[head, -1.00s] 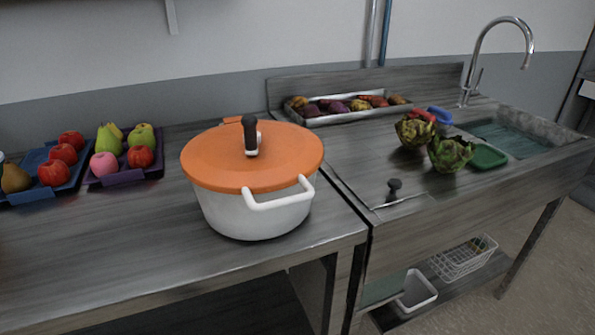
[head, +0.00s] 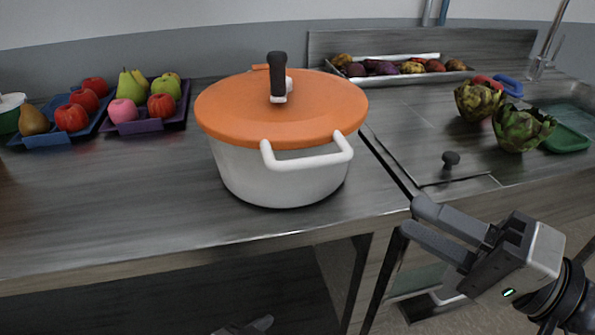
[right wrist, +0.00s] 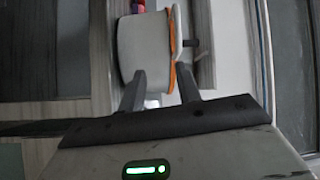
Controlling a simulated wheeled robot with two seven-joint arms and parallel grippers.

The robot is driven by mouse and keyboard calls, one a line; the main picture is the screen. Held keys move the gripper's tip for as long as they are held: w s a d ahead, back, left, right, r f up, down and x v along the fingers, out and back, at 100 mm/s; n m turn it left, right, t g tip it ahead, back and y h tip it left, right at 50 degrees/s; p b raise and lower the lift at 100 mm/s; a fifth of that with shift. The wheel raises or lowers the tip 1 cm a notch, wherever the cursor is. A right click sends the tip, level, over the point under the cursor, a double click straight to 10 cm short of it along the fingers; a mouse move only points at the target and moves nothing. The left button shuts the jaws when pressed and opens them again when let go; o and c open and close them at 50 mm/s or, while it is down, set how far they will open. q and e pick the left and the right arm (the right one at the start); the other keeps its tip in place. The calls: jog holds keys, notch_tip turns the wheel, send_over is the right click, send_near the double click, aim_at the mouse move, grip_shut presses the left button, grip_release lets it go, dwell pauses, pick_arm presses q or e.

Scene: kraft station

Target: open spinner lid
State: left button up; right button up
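The spinner (head: 285,178) is a white pot with a white side handle, standing on the left counter near its right end. Its orange lid (head: 235,112) is on, with an upright black crank handle (head: 278,75) on top. In the right wrist view the spinner (right wrist: 145,45) shows sideways beyond the fingers, with the orange lid edge (right wrist: 173,45). My right gripper (head: 418,217) is open and empty, in front of the counter edge, right of and below the spinner, apart from it. A small grey tip (head: 255,325) at the bottom edge may be my left gripper; its fingers cannot be made out.
Blue (head: 45,138) and purple (head: 145,124) fruit trays stand at the left. A metal tray (head: 455,76) of vegetables lies at the back right. Artichokes (head: 522,128) and a black knob (head: 451,159) are on the right counter. The counter left of the spinner's front is clear.

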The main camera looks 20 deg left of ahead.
aim_at(317, 165)
jog(key=shift+g+y, duration=0.4)
jog(key=shift+g, duration=0.5)
jog(key=r+p+x, duration=0.1)
jog(key=x, duration=0.4)
jog(key=s+p+x, duration=0.1)
jog(key=p+x, duration=0.1)
jog(key=x, duration=0.3)
jog(key=s+r+p+x, duration=0.1)
jog(key=p+x, duration=0.1)
jog(key=x, duration=0.3)
jog(key=shift+a+r, duration=0.3)
jog(key=shift+r, duration=0.1)
pick_arm(q)
jog(key=shift+a+r+y, duration=0.15)
jog(key=shift+a+r, duration=0.05)
jog(key=shift+r, duration=0.35)
jog(key=shift+a+r+y, duration=0.15)
jog(key=shift+r, duration=0.35)
pick_arm(e)
jog(key=shift+w+a, duration=0.15)
jog(key=shift+a, duration=0.1)
pick_arm(q)
jog(key=shift+g, duration=0.3)
jog(key=shift+p, duration=0.3)
pick_arm(e)
grip_shut()
